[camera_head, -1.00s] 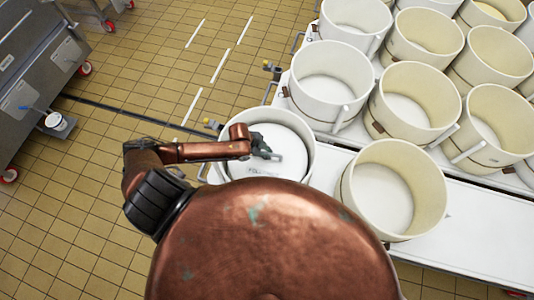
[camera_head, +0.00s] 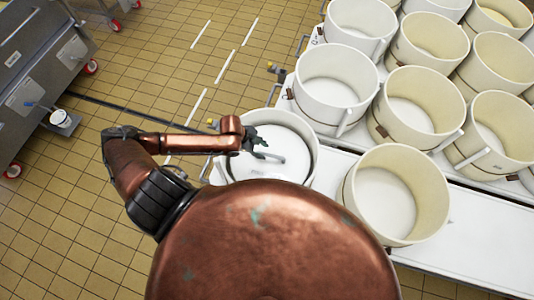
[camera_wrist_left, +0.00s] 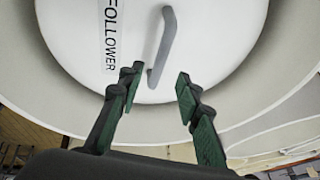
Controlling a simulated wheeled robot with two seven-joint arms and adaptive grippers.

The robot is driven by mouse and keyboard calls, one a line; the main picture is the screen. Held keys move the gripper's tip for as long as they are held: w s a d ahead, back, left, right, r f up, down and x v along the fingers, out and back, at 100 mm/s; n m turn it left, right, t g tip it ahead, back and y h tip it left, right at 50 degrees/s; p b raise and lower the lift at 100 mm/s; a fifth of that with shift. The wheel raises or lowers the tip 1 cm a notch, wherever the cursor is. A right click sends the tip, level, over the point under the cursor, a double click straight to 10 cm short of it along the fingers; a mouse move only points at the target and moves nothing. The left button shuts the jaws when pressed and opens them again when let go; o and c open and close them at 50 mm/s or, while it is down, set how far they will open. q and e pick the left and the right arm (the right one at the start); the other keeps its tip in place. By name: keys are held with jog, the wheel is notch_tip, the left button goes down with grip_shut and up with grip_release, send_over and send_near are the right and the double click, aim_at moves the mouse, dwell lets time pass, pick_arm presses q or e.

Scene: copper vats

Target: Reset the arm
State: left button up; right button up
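My left gripper (camera_head: 254,146) is over the nearest left white vat (camera_head: 313,160) in the head view. In the left wrist view its two green-padded fingers (camera_wrist_left: 155,90) stand apart with nothing between them. A white disc labelled "FOLLOWER" (camera_wrist_left: 85,35) lies inside the vat. Its grey bar handle (camera_wrist_left: 161,48) shows just beyond the fingertips, apart from them; in the head view the handle (camera_head: 270,156) lies beside the gripper. My right gripper is not in view.
Several cream vats (camera_head: 405,195) stand in rows on a white table (camera_head: 460,235) at the right. A steel cabinet (camera_head: 40,60) on red wheels stands at the far left.

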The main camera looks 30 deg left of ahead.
pick_arm(q)
jog(key=v, duration=0.3)
jog(key=shift+s+a+r, duration=0.1)
jog(key=shift+r, duration=0.25)
jog(key=shift+r, duration=0.1)
